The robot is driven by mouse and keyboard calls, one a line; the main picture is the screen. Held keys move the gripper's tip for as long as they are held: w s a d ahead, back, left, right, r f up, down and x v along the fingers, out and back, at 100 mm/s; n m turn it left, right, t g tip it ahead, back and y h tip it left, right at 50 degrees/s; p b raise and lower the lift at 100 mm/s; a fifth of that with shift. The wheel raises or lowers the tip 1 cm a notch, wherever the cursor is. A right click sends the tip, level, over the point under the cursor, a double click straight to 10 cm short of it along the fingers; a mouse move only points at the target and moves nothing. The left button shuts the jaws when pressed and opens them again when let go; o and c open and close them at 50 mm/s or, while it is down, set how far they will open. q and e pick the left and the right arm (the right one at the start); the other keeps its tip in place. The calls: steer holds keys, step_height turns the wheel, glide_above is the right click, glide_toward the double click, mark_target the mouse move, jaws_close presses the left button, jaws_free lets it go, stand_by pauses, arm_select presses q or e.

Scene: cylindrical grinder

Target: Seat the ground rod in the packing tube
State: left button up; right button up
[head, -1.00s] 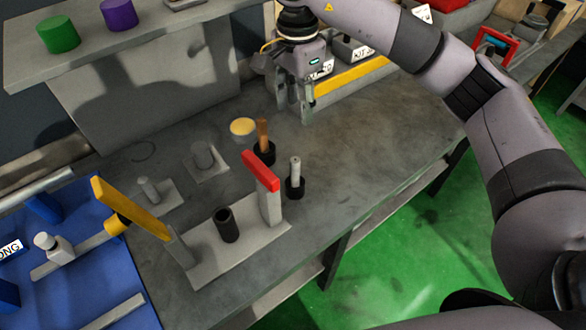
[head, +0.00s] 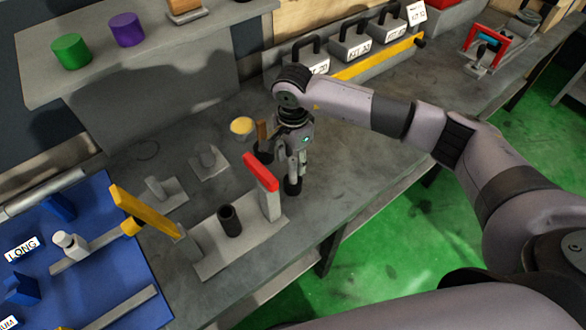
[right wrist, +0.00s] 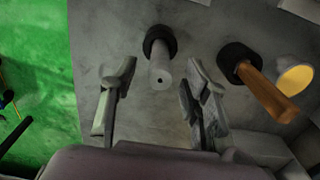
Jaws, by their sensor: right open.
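The ground rod (right wrist: 161,66) is a light grey cylinder with a small centre hole, standing in a black round holder (right wrist: 158,37). The holder also shows in the head view (head: 292,187), where my gripper hides most of the rod. My right gripper (right wrist: 161,72) is open above the rod, its fingers to either side of the rod in the wrist view; no contact shows. The packing tube, seen as a dark open-topped tube (head: 229,221), stands upright on a grey base plate (head: 213,252). My left gripper is not in view.
A red-topped post (head: 262,172) stands between the tube and my right gripper. A yellow bar (head: 145,212) is left of the tube. A wooden-handled piece (right wrist: 268,95) in a black holder and a yellow-topped cup (right wrist: 295,76) stand close to the gripper.

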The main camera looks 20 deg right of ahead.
steer(key=shift+f, duration=0.45)
steer(key=shift+c, duration=0.3)
jaws_close()
steer(key=shift+r, duration=0.1)
stand_by(0.4)
